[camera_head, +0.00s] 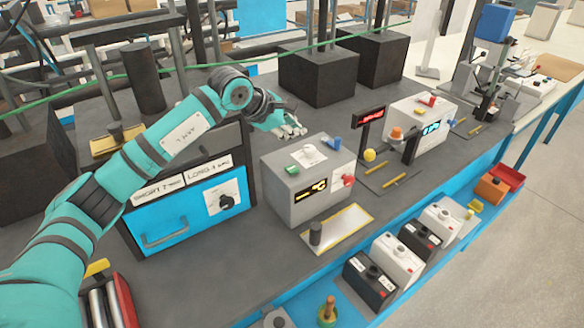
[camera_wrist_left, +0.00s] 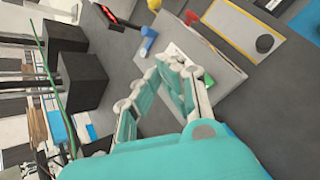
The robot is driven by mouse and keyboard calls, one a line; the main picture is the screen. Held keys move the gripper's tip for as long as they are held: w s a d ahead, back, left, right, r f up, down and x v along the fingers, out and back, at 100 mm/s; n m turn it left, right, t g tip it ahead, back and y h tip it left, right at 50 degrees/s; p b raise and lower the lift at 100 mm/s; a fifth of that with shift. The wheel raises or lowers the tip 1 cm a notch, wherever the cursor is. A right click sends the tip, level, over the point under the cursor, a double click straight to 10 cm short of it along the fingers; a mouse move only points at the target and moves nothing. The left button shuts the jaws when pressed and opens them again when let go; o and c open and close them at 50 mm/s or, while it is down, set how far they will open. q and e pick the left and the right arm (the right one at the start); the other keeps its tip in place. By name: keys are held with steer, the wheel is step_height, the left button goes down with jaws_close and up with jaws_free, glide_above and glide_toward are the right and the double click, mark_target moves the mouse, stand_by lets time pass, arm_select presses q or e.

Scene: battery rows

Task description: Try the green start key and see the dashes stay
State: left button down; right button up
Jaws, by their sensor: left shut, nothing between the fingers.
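The grey box (camera_head: 278,198) stands on the dark bench in the middle of the head view. An amber display (camera_head: 312,188) on the box's front shows dash-like marks, too small to read surely. A red button (camera_head: 348,181) and a blue part (camera_head: 333,143) are on the box too. My left gripper (camera_head: 290,130) is shut and empty, just behind and above the box top. I cannot tell whether it touches. My right gripper is not in view.
A blue-fronted drawer unit (camera_head: 185,218) stands left of the box, under my left arm. A yellow-edged plate (camera_head: 337,232) with a black cylinder lies in front. Several batteries (camera_head: 398,260) line the blue shelf. A second white box (camera_head: 425,112) stands right.

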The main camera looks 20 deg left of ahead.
arm_select(q)
steer(key=f, duration=0.2)
steer(key=b, duration=0.4)
glide_above(294, 170)
step_height(294, 170, down, 6)
steer(key=shift+w+r, duration=0.1)
steer(key=shift+r, duration=0.1)
steer(key=shift+f+b, duration=0.5)
steer(key=shift+f, duration=0.05)
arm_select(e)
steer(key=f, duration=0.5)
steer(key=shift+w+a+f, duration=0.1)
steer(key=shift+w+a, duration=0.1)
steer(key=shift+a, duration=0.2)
arm_select(q)
steer(key=shift+r, duration=0.1)
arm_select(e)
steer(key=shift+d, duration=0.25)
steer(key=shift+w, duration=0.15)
arm_select(q)
steer(key=shift+f+b, duration=0.45)
steer(key=shift+b, duration=0.05)
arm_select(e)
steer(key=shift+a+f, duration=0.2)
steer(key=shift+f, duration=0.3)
